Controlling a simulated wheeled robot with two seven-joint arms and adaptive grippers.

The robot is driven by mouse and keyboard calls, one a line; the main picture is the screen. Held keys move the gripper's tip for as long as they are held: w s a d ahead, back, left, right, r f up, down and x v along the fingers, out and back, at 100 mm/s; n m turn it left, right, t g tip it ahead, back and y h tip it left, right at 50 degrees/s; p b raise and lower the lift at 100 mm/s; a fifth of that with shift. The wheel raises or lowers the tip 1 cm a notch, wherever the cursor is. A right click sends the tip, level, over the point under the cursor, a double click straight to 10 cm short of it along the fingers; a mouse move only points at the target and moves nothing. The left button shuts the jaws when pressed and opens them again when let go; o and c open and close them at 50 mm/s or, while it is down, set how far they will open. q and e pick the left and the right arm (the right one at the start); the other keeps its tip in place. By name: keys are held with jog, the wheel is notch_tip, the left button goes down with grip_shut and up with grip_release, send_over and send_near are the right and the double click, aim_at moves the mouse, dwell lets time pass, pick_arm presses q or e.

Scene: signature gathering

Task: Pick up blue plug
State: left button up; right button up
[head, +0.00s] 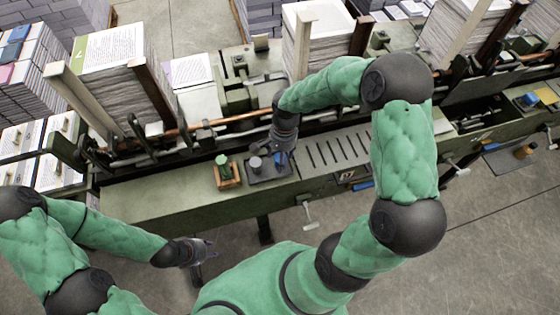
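A small patch of blue, which looks like the blue plug (279,158), shows at the tip of my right gripper (281,152) in the head view. It is mostly hidden by the gripper, over the right part of a dark grey tray (270,177). I cannot tell whether the fingers are closed on it. A grey round plug (255,163) stands on the same tray, to the left. My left gripper (211,248) is open and empty, in front of the bench and well away from the plugs.
A green plug (222,166) stands in a wooden block (227,180) left of the tray. The green bench (150,200) is clear farther left. A slotted plate (335,150) lies to the right. Paper stacks (110,48) and machine bars stand behind.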

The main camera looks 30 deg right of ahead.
jog(key=shift+f, duration=0.4)
jog(key=c, duration=1.2)
